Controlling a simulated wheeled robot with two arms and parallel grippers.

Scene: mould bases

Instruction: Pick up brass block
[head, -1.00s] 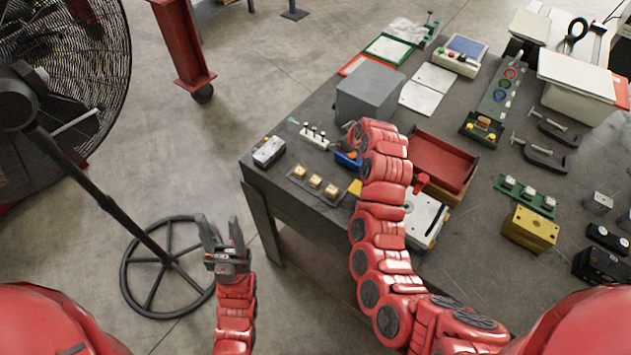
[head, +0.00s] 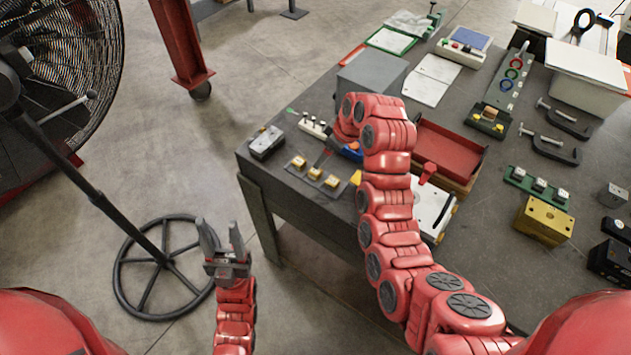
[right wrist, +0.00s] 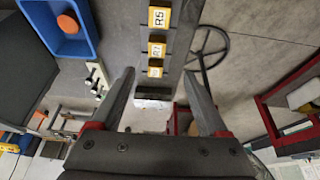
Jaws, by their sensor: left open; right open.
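A brass-coloured block (head: 543,220) with holes stands on the right part of the table in the head view, well away from both grippers. Three small yellow blocks (head: 315,174) sit in a row on a grey strip near the table's left edge. They also show, labelled, in the right wrist view (right wrist: 157,50). My right gripper (right wrist: 159,75) is open and empty, its fingers pointing toward this row. In the head view my right arm mostly hides that gripper. My left gripper (head: 220,225) is open and empty, off the table's left side above the floor.
A blue bin (right wrist: 68,30) with an orange round thing lies beside the row. A grey box (head: 370,78), a red tray (head: 450,150) and a silver block (head: 267,142) stand nearby. A fan (head: 60,80) stands on the floor at left. Clamps (head: 550,148) lie at the right.

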